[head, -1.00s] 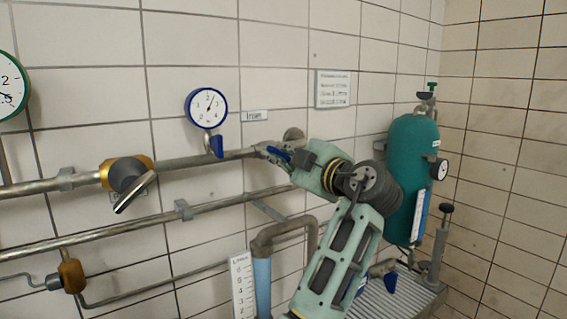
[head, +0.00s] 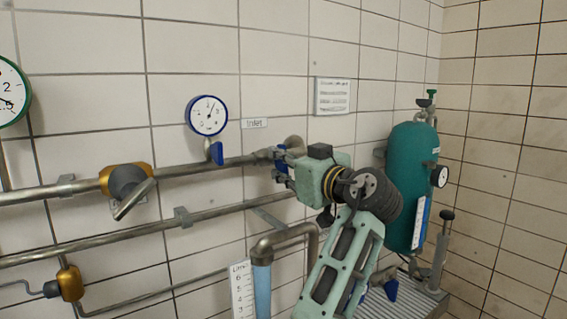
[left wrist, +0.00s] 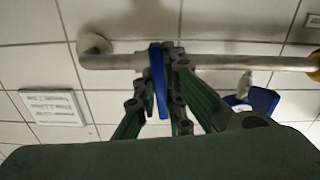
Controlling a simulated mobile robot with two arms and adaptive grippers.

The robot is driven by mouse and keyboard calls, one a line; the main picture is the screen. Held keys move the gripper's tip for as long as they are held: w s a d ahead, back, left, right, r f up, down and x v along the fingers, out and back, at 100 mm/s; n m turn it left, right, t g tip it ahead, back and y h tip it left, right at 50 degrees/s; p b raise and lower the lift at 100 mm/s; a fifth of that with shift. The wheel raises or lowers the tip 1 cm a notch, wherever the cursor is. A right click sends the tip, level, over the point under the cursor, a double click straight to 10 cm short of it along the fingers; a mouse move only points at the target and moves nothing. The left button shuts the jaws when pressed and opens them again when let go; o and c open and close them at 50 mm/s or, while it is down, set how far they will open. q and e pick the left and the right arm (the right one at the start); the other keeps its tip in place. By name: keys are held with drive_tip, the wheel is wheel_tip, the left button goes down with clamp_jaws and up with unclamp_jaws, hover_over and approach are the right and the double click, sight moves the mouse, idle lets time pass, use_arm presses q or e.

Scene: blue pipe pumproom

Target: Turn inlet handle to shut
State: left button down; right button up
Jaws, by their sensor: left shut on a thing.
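The inlet handle (head: 281,158) is a blue lever on the upper grey pipe, just right of and below the Inlet label (head: 254,123). In the head view my left gripper (head: 283,166) is at the pipe and hides most of the handle. In the left wrist view the blue handle (left wrist: 158,82) stands across the pipe (left wrist: 215,62), between the dark fingers of my left gripper (left wrist: 160,85). The fingers are shut on it. My right gripper is not in view.
A blue-rimmed gauge (head: 207,115) with a small blue tap (head: 216,153) is left of the handle. A grey lever valve (head: 128,186) is further left on the pipe. A lower pipe (head: 130,237) runs beneath. A teal cylinder (head: 411,180) stands to the right.

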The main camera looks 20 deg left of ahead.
use_arm(q)
drive_tip(key=shift+m, duration=0.7)
drive_tip(key=c, duration=1.8)
unclamp_jaws()
drive_tip(key=shift+c, duration=0.2)
wheel_tip(320, 180, up, 10)
drive_tip(key=shift+f, duration=0.15)
